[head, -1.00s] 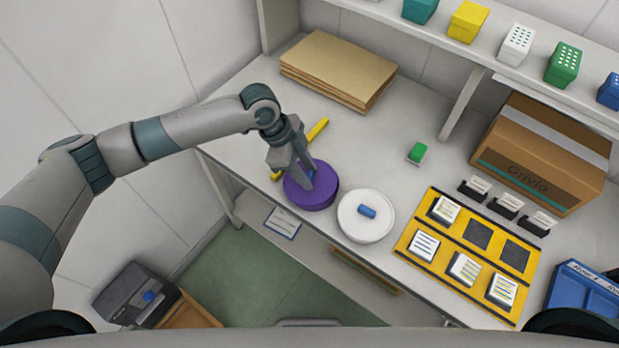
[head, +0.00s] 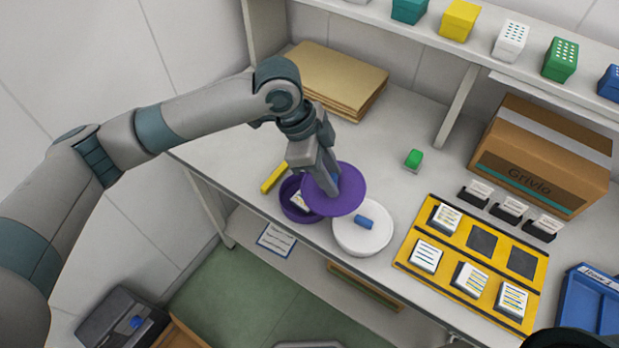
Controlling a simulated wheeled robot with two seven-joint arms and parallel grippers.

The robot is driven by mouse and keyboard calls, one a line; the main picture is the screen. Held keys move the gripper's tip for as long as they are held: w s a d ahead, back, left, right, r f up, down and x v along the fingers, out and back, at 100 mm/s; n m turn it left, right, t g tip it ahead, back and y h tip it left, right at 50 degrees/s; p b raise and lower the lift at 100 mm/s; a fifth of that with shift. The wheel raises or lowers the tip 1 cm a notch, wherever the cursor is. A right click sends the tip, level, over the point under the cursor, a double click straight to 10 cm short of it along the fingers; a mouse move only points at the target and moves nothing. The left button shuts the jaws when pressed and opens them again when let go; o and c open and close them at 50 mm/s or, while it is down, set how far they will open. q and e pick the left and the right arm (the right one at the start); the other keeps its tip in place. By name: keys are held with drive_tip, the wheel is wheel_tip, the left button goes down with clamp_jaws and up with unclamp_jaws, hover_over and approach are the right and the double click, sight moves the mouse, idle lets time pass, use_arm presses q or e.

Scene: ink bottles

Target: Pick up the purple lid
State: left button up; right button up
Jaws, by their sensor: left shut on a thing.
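The purple lid (head: 350,188) is a flat round disc in the head view. My left gripper (head: 330,182) is shut on the lid from above and holds it raised, a little to the right of the purple round container (head: 287,205). The container stands uncovered near the table's front edge, and white items show inside it. The lid hides part of its right side. The lid's grip point is hidden by the fingers. My right gripper is not in view.
A white round container with a blue handle (head: 362,237) stands close by on the right, partly overlapped by the lid. A yellow bar (head: 273,177) lies behind the purple container.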

sight(345, 193)
use_arm(q)
drive_tip(key=shift+s+d+r+b, duration=0.25)
drive_tip(key=shift+s+d+r, duration=0.35)
drive_tip(key=shift+d, duration=0.2)
drive_tip(key=shift+s+d+r+b, duration=0.2)
drive_tip(key=shift+s+d+r, duration=0.35)
drive_tip(key=shift+d, duration=0.25)
drive_tip(key=shift+w, duration=0.1)
drive_tip(key=shift+y, duration=0.5)
drive_tip(key=w+a+f+b, duration=0.1)
drive_tip(key=w+a, duration=0.1)
drive_tip(key=w+a+f+b, duration=0.1)
drive_tip(key=w+a, duration=0.1)
drive_tip(key=a, duration=0.1)
drive_tip(key=w+a+f+b, duration=0.1)
drive_tip(key=w+a, duration=0.1)
drive_tip(key=shift+a+f, duration=0.35)
drive_tip(key=shift+w+a, duration=0.15)
drive_tip(key=shift+a, duration=0.3)
drive_tip(key=shift+f, duration=0.25)
